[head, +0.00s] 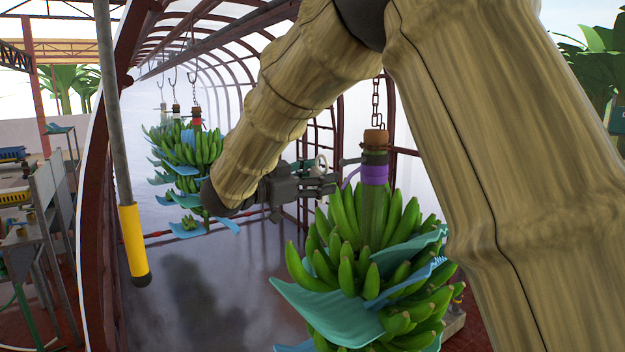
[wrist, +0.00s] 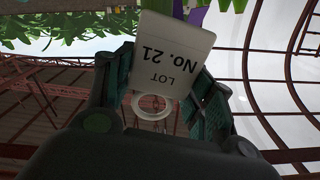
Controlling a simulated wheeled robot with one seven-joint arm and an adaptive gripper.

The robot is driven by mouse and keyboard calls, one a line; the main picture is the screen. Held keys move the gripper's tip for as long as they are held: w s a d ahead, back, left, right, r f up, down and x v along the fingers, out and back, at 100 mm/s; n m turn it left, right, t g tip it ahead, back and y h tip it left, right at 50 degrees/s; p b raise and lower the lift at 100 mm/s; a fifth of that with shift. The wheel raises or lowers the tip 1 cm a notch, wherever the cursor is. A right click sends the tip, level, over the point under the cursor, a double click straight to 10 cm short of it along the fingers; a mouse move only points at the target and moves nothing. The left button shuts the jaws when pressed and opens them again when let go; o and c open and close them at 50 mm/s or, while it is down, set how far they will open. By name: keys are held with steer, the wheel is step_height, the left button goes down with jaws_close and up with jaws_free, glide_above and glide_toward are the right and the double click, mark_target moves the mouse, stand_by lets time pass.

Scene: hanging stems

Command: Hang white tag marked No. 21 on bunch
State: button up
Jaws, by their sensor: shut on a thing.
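The white tag (wrist: 170,55) reads "LOT No. 21" upside down in the wrist view. It sits between the two fingers of my gripper (wrist: 163,85), which is shut on it. A white ring (wrist: 152,106) shows at the tag's lower end there; a pale loop (head: 321,166) shows at the gripper in the head view. My gripper (head: 335,178) is just left of the near bunch's stem, at the height of its purple band (head: 374,175). The bunch (head: 345,245) hangs upright. Contact between tag and stem cannot be told.
A chain (head: 376,103) holds the near bunch from above. Blue sheets (head: 330,308) stick out between its banana hands. More bunches (head: 185,150) hang behind at left. A grey pole with a yellow end (head: 131,240) hangs at left. The floor between is clear.

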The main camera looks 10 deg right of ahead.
steer(key=shift+d, duration=0.25)
steer(key=shift+w+d+f, duration=0.15)
steer(key=shift+w+d, duration=0.3)
steer(key=shift+d, duration=0.3)
steer(key=shift+d, duration=0.15)
steer(key=shift+s+d, duration=0.1)
steer(key=shift+s, duration=0.1)
steer(key=shift+w, duration=0.15)
steer(key=shift+x, duration=0.85)
stand_by(0.4)
steer(key=shift+x, duration=2.5)
stand_by(2.8)
